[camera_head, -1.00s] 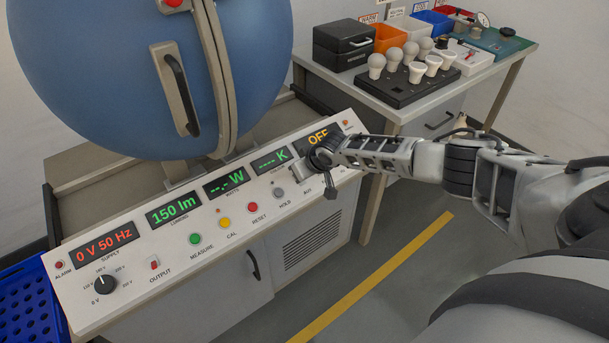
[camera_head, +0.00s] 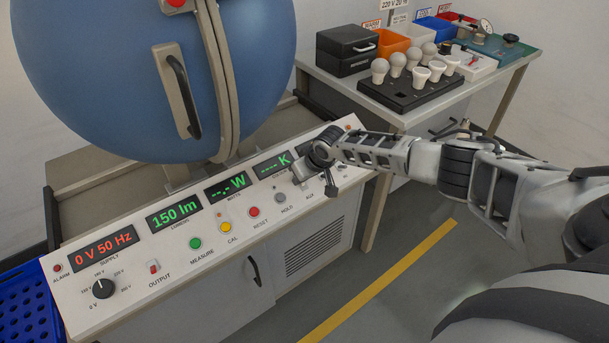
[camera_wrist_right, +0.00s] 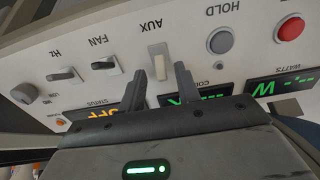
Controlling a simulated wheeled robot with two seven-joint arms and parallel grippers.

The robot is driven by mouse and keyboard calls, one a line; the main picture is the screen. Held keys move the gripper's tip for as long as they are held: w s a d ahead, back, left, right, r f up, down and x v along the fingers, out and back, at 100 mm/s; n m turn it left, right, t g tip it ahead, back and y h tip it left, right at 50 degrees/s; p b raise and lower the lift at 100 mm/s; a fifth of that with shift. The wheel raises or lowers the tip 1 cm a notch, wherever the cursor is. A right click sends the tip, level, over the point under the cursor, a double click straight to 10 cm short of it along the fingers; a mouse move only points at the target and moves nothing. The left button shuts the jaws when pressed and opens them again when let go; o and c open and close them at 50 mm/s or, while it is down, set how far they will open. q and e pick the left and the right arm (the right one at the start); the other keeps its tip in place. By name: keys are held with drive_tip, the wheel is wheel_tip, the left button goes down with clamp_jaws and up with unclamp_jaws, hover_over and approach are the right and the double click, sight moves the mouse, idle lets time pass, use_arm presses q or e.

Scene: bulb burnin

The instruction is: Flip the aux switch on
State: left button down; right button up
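The aux switch (camera_wrist_right: 158,62) is a pale rocker or lever beside the AUX label in the right wrist view, where the panel appears upside down. My right gripper (camera_wrist_right: 160,72) is open and empty. Its two dark fingers lie on either side of the near end of the switch; I cannot tell whether they touch it. In the head view my right gripper (camera_head: 314,186) is over the right end of the sloped white panel (camera_head: 130,266) and hides the aux switch. The AUX label shows just below it. My left gripper is not in view.
Beside the aux switch are the FAN switch (camera_wrist_right: 102,63), the Hz switch (camera_wrist_right: 62,75) and the grey HOLD button (camera_wrist_right: 220,40). The status display (camera_wrist_right: 97,112) reads OFF. A blue sphere (camera_head: 90,80) stands behind the panel. A bench at right holds a black bulb tray (camera_head: 412,94).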

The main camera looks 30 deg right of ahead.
drive_tip(key=shift+a+r, duration=0.1)
drive_tip(key=p+v, duration=0.2)
drive_tip(key=v, duration=1.3)
drive_tip(key=shift+s+r, duration=0.25)
drive_tip(key=shift+r, duration=0.1)
drive_tip(key=s+a+f+n+y, duration=0.1)
drive_tip(key=s+a+f+y, duration=0.15)
drive_tip(key=a, duration=0.35)
drive_tip(key=s+a+f+n+t+y, duration=0.1)
drive_tip(key=s+a+f, duration=0.25)
drive_tip(key=a, duration=0.35)
drive_tip(key=s+a+f+n+y, duration=0.1)
drive_tip(key=s+a+f, duration=0.1)
drive_tip(key=a+f, duration=0.3)
drive_tip(key=s+a+f+t+h, duration=0.1)
drive_tip(key=s, duration=0.5)
drive_tip(key=s+m+t+h, duration=0.1)
drive_tip(key=s+t, duration=0.1)
drive_tip(key=s, duration=0.5)
drive_tip(key=shift+s+a+f, duration=0.15)
drive_tip(key=shift+a+f, duration=0.25)
